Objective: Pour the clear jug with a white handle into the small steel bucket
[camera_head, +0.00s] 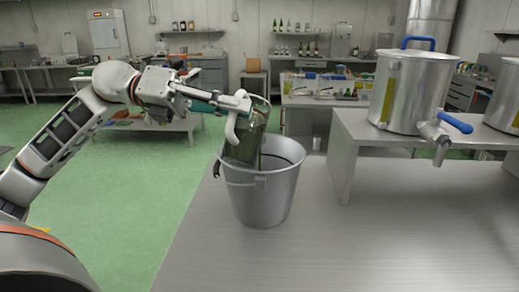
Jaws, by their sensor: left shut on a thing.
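The small steel bucket (262,200) stands upright on the steel table near its left edge. My left gripper (243,103) is shut on the white handle (231,128) of the clear jug (247,143). The jug is tilted above the bucket, and its lower part overlaps the bucket's mouth. It looks dark green, and I cannot tell how much liquid is in it. A thin dark line drops beside the jug into the bucket; I cannot tell if it is a stream. The inside of the bucket is mostly hidden. My right gripper is not in view.
A raised steel stand (440,130) to the right carries a large steel tank (408,95) with a blue-handled tap (440,135). The steel table (330,245) is bare in front and to the right of the bucket. Green floor lies left of the table.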

